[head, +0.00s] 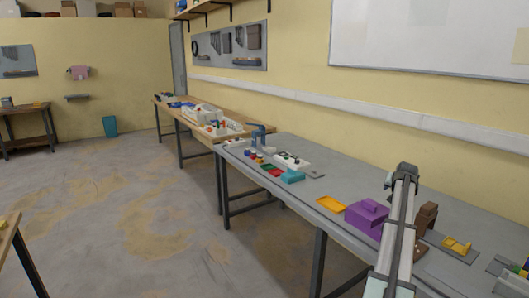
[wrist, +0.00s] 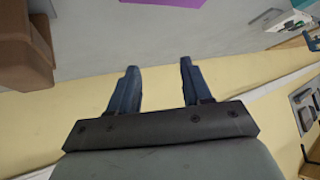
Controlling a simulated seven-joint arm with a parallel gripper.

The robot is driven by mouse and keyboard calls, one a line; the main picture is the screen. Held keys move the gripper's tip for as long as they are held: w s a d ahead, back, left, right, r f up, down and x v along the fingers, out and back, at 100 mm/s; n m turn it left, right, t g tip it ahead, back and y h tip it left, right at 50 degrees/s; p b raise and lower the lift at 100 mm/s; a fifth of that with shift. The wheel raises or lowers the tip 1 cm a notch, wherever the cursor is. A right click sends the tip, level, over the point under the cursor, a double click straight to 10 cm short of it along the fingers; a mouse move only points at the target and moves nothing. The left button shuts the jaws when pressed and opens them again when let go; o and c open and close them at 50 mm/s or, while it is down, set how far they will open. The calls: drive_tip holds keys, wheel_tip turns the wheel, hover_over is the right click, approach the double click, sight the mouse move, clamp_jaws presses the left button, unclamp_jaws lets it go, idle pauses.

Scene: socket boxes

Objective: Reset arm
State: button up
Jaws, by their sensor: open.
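My gripper (wrist: 158,64) shows in the wrist view with its two blue fingers spread apart and nothing between them. The camera looks past it toward the cream wall and the grey bench top. My arm stands upright at the right of the head view, and I cannot make out the gripper there. A purple box with a raised handle-like top (head: 367,217) sits on the bench beside my arm. A purple edge (wrist: 165,2) also shows at the top of the wrist view, apart from the fingers.
A brown stepped block (head: 426,217) stands right of my arm; a brown shape (wrist: 20,50) shows in the wrist view. Bare bench lies behind the purple box.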

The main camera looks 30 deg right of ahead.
drive_tip(key=w+a+f+n+t+y, duration=0.1)
drive_tip(key=w+a+f+n+t, duration=0.15)
drive_tip(key=w+a, duration=0.85)
drive_tip(key=w+a+f+n+t, duration=0.1)
drive_tip(key=w+a+f, duration=0.3)
drive_tip(key=w+a, duration=0.65)
drive_tip(key=a+f+n+g+y, duration=0.3)
drive_tip(key=a+f+g+y, duration=0.15)
drive_tip(key=a+f, duration=2.25)
drive_tip(key=s+a+f+n+g+y, duration=0.1)
drive_tip(key=s+a+f+g, duration=0.2)
drive_tip(key=s+a+f, duration=0.85)
drive_tip(key=s+a+f+n+g+y, duration=0.2)
drive_tip(key=s+a+f, duration=0.6)
drive_tip(key=a, duration=0.6)
drive_tip(key=s+a+f+n+g, duration=0.1)
drive_tip(key=s+a, duration=0.3)
drive_tip(key=s, duration=0.6)
drive_tip(key=s+a+f+n+g+h, duration=0.1)
drive_tip(key=s+a+g, duration=0.2)
drive_tip(key=s, duration=0.7)
drive_tip(key=s+a+f+n+g, duration=0.1)
drive_tip(key=s+a, duration=0.3)
drive_tip(key=s, duration=0.5)
drive_tip(key=shift+s+a+f+g, duration=0.35)
drive_tip(key=shift+s+f+g, duration=0.05)
drive_tip(key=shift+g, duration=0.5)
